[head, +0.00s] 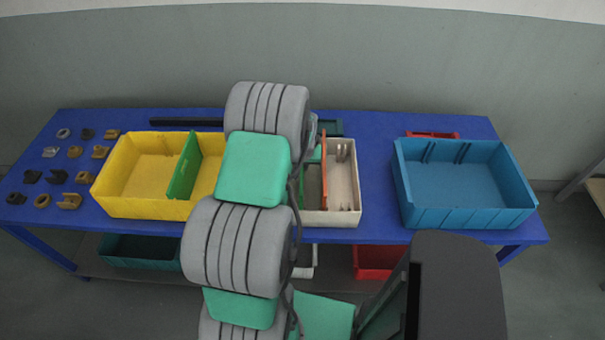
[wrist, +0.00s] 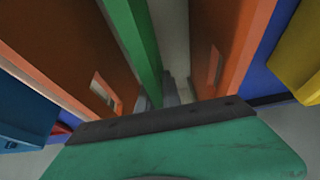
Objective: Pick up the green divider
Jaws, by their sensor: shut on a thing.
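In the wrist view the green divider (wrist: 141,45) runs up from my gripper (wrist: 168,93), which is shut on its edge. Orange dividers stand on both sides of it, one at left (wrist: 72,55) and one at right (wrist: 232,35), each with a slot. In the head view my arm hides the gripper and most of the divider; a green sliver (head: 294,205) shows beside the arm. One orange divider (head: 324,165) shows in the cream bin (head: 357,185). I cannot tell whether the green divider is clear of the bin floor.
A yellow bin (head: 112,205) with another green divider (head: 183,170) stands to the left. A blue bin (head: 470,217) stands to the right, with bare blue table (head: 378,170) between it and the cream bin. Several small parts (head: 75,152) lie at the far left.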

